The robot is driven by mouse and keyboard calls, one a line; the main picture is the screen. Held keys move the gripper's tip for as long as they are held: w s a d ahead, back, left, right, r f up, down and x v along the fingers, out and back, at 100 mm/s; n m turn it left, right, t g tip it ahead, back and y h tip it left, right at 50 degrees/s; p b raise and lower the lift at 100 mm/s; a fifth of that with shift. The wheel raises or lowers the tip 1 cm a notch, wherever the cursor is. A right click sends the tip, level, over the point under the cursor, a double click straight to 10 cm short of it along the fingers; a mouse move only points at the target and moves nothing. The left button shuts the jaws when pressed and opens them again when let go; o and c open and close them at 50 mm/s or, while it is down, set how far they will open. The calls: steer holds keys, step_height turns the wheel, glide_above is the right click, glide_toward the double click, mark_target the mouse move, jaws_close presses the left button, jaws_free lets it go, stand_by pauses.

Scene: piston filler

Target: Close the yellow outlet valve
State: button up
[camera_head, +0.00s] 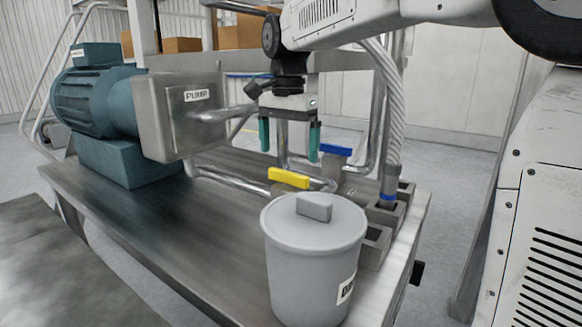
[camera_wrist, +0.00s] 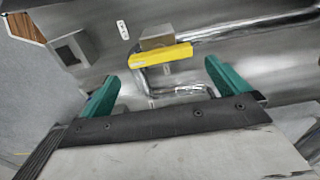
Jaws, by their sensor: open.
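The yellow outlet valve handle (camera_head: 289,178) is a short flat lever on a metal pipe, just behind the grey lidded bucket. My gripper (camera_head: 290,143), with two green fingers, is open and points down above and behind the handle. In the wrist view the yellow handle (camera_wrist: 160,56) lies roughly crosswise, ahead of and between the fingertips of my open gripper (camera_wrist: 161,70). Nothing is between the fingers, and I see no contact with the handle. The valve body under the handle is mostly hidden in the head view.
A blue valve handle (camera_head: 336,150) sits close to the right of my gripper. The grey bucket (camera_head: 314,255) stands in front. A teal motor (camera_head: 92,100) and the pump box (camera_head: 183,115) are at left. A ribbed hose (camera_head: 387,110) drops at right. The steel table (camera_head: 170,220) is bare at left front.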

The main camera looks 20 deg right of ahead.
mark_target(288, 172)
steer(key=shift+f, duration=2.8)
steer(key=c, duration=0.7)
